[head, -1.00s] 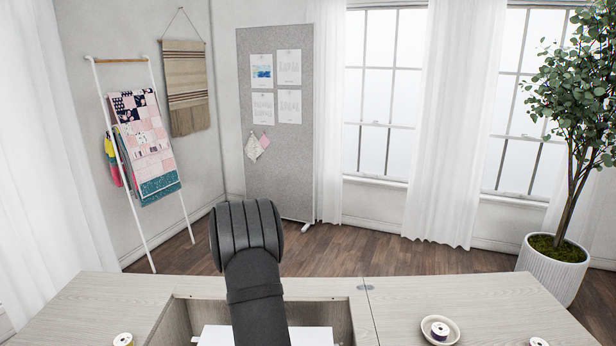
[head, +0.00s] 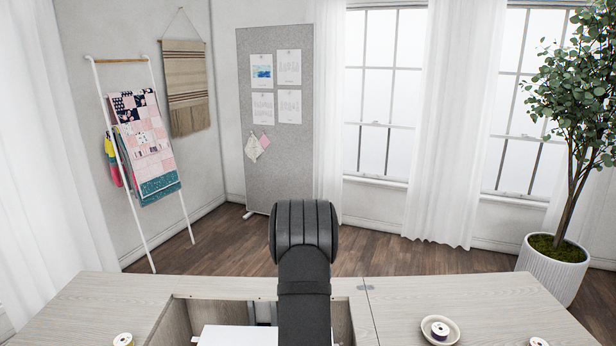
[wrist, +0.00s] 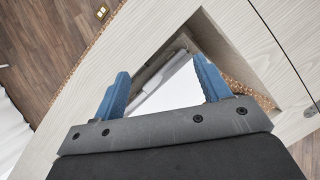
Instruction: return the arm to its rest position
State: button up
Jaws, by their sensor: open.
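My gripper (wrist: 163,90) shows in the wrist view with its two blue fingers wide apart and nothing between them. It is above the sewing cabinet (wrist: 135,62), over the opening in its top. A white surface (wrist: 178,88) lies down in the opening, behind and between the fingers. In the head view my black arm rises in front of the cabinet top (head: 100,300) and hides part of the opening; the gripper itself is not visible there.
A saucer (head: 454,323) with a spool (head: 440,330) stands on the right top. More spools stand at the front left (head: 123,340) and front right (head: 539,342). A potted plant (head: 553,272) is at the right. A ladder rack (head: 122,165) leans at the left wall.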

jog(key=s+d+m+h, duration=0.1)
jog(key=s+d+m, duration=0.1)
jog(key=d, duration=1.7)
jog(key=shift+m+g, duration=0.4)
jog(key=shift+m, duration=0.1)
